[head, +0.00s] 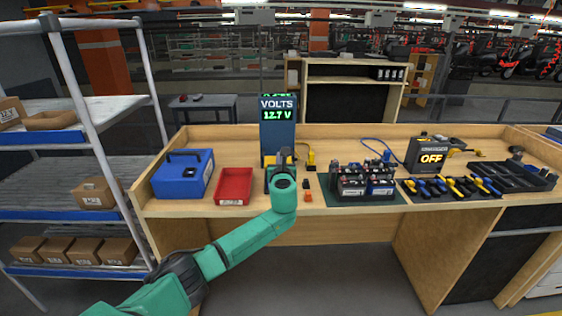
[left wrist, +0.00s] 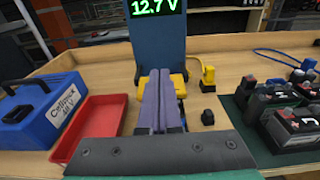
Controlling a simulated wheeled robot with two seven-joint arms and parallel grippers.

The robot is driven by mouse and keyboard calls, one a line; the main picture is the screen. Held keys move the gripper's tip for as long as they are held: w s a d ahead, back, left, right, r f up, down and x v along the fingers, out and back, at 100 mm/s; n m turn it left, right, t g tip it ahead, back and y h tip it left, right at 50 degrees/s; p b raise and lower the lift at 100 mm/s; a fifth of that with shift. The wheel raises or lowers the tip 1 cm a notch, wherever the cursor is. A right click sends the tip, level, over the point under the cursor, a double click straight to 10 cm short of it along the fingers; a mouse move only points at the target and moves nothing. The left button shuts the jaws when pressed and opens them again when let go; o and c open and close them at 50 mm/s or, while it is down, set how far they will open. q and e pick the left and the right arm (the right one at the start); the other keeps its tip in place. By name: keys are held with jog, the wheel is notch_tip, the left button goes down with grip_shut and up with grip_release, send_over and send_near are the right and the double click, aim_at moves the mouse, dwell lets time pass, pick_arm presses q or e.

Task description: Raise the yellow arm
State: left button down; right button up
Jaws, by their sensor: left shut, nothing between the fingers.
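A blue voltage tester (head: 278,130) with a green "12.7 V" display stands on the bench; the tester also fills the top of the left wrist view (left wrist: 158,42). Yellow parts (left wrist: 180,85) show at its foot, on both sides of my fingers; a little yellow (head: 269,160) shows in the head view. Which of these is the yellow arm I cannot tell, as my gripper hides most of that area. My left gripper (head: 284,153) is shut and empty, right in front of the tester; its two fingers (left wrist: 158,88) lie together. My right gripper is out of view.
A red tray (head: 234,186) and blue case (head: 183,174) are left of the tester. A yellow clamp (head: 310,160) on a cable and small orange block (head: 308,197) are right of it. Batteries on a green mat (head: 340,201) and screwdrivers (head: 450,188) lie farther right.

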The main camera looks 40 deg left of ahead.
pick_arm(q)
jog(key=shift+s+d, duration=0.55)
jog(key=shift+d, duration=0.25)
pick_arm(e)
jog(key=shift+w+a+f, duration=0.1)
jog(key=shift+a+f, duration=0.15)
